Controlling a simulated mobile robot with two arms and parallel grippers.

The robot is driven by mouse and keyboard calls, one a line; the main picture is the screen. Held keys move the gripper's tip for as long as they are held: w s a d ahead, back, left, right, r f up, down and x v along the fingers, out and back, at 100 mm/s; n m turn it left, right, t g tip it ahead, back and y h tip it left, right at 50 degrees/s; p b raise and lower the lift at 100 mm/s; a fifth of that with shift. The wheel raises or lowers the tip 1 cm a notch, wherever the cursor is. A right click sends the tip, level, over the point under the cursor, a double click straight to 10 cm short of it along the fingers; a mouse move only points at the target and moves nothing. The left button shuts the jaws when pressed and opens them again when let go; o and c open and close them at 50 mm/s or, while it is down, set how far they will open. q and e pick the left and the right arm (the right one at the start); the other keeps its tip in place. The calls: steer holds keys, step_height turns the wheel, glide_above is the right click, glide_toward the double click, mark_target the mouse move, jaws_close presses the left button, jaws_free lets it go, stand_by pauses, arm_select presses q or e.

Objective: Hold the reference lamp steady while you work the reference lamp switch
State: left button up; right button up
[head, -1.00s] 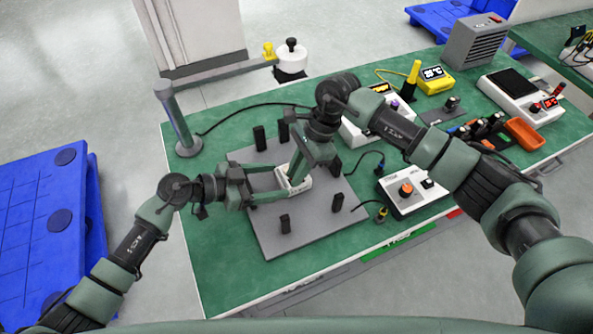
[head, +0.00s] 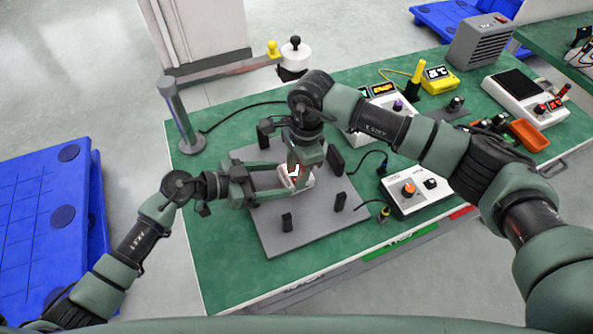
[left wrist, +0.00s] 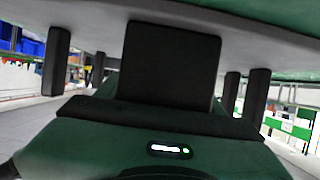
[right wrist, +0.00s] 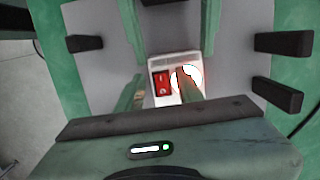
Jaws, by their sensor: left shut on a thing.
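The reference lamp is a small white box (right wrist: 178,60) on the grey plate, with a red rocker switch (right wrist: 161,83) and a round lamp (right wrist: 192,73) that glows white with a red edge. My left gripper (head: 283,180) comes from the left and is shut on the box, a finger along each of two sides. My right gripper (head: 302,157) is above the box, fingers apart. In the right wrist view one fingertip covers part of the lamp; the other is beside the box near the switch. The left wrist view hides the box.
The grey plate (head: 315,225) has several black posts (head: 287,222) around the box. A white unit with an orange knob (head: 408,189) stands to the right. A grey post (head: 180,115) stands at the table's back left. The green table (head: 225,270) is clear in front.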

arm_select(q)
steer(key=shift+a+f, duration=0.1)
steer(key=shift+f, duration=0.1)
arm_select(e)
step_height(320, 180, up, 12)
steer(key=d, duration=0.1)
steer(key=shift+w+d, duration=0.25)
steer(key=shift+w, duration=0.05)
arm_select(q)
steer(key=o, duration=1.6)
steer(key=shift+r, duration=0.15)
